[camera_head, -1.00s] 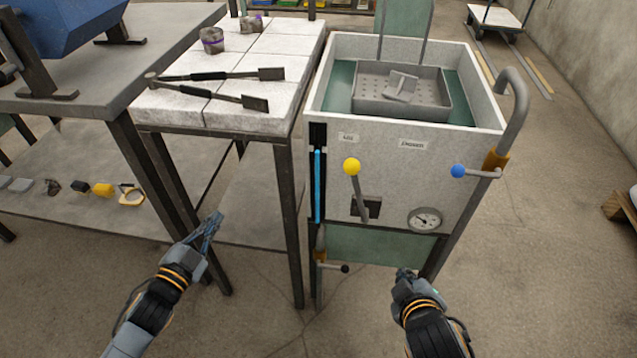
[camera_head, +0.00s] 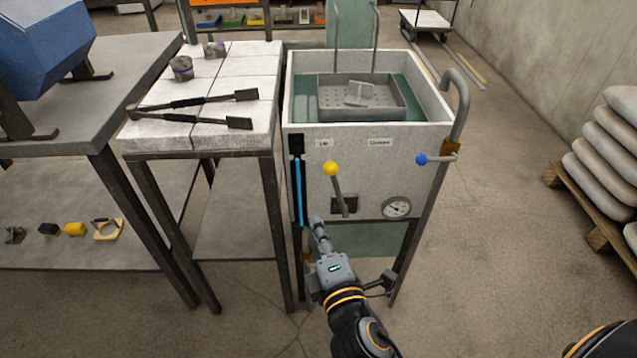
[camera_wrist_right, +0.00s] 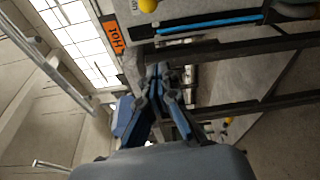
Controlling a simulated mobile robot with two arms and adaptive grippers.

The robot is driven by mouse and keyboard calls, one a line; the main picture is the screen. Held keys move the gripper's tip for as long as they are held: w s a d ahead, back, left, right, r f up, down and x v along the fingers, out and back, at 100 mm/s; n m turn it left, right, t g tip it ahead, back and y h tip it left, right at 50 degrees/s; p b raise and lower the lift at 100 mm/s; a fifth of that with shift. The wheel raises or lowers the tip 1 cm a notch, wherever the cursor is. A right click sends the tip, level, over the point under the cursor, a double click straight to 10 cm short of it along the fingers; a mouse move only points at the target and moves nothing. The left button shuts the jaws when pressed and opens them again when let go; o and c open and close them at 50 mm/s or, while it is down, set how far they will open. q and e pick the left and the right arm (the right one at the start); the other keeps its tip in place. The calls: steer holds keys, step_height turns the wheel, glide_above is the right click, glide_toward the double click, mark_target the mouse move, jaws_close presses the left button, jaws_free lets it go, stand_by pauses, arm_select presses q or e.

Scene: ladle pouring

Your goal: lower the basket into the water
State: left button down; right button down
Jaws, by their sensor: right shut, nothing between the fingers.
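The grey perforated basket (camera_head: 330,108) hangs on upright rods inside the pale tank (camera_head: 300,160), with a grey metal part (camera_head: 358,93) in it. Teal water (camera_head: 414,104) shows around it; whether its floor touches the water is unclear. A lever with a yellow knob (camera_head: 331,169) stands on the tank's front; its knob shows at the top of the right wrist view (camera_wrist_right: 148,5). My right gripper (camera_head: 317,222) is shut and empty, below and slightly left of the knob, apart from the lever. It also shows in the right wrist view (camera_wrist_right: 158,72). My left gripper is out of view.
A blue-knobbed handle (camera_head: 421,160) and a gauge (camera_head: 397,208) are on the tank's right side. A pallet of sacks (camera_head: 605,150) is at the right. Floor between is clear.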

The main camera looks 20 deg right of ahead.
steer(key=shift+w, duration=0.15)
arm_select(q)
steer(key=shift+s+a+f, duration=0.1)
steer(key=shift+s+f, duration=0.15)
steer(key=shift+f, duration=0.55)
arm_select(e)
steer(key=w+d, duration=0.4)
steer(key=w, duration=0.6)
steer(key=shift+w+d, duration=0.25)
steer(key=shift+w, duration=0.05)
